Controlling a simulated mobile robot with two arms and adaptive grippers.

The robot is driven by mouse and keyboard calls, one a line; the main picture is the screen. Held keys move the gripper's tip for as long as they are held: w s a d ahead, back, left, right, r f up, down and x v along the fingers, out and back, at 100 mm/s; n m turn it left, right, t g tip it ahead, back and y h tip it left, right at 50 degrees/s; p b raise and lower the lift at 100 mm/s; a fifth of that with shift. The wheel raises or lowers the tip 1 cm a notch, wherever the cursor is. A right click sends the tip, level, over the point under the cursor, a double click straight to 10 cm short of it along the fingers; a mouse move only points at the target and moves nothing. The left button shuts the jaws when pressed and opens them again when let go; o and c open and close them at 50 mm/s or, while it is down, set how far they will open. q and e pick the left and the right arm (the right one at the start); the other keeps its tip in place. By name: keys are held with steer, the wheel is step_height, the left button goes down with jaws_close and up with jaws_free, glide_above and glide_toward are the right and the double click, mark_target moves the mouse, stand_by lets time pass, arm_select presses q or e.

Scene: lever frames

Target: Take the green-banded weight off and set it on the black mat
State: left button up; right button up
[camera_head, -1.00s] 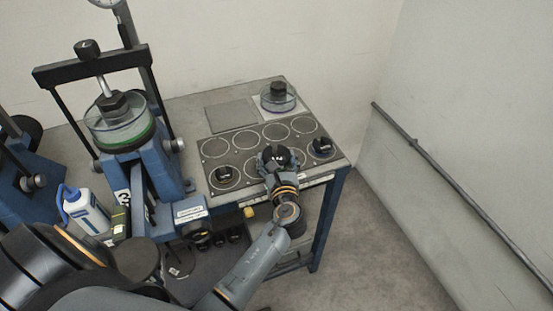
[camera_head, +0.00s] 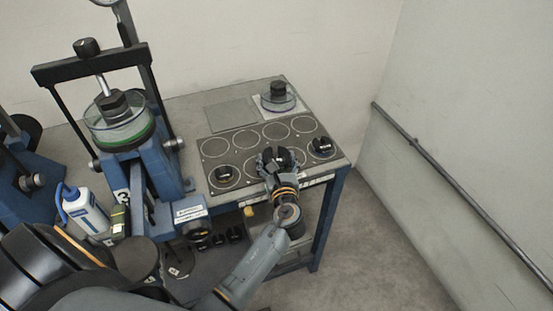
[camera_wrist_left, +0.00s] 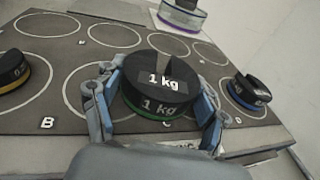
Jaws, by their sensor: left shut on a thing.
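The green-banded weight (camera_wrist_left: 158,85) is a black slotted disc marked 1 kg, with a green band low on its side. My left gripper (camera_head: 277,160) is shut on it, one finger on each side in the left wrist view. The weight also shows in the head view (camera_head: 283,155). It is at the front row of the black mat (camera_head: 245,139), between the yellow-banded and blue-banded weights. I cannot tell whether its underside touches the mat. The gripper and weight hide the ring beneath. My right gripper is not in view.
A yellow-banded weight (camera_head: 224,173) and a blue-banded weight (camera_head: 322,146) stand on the mat. A clear dish with a black weight (camera_head: 278,97) stands behind it. The blue lever frame (camera_head: 150,175) and a white bottle (camera_head: 86,212) are at left. The back-row rings are empty.

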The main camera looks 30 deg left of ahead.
arm_select(q)
steer(key=shift+w+r, duration=0.1)
steer(key=shift+r, duration=0.05)
steer(key=o, duration=1.9)
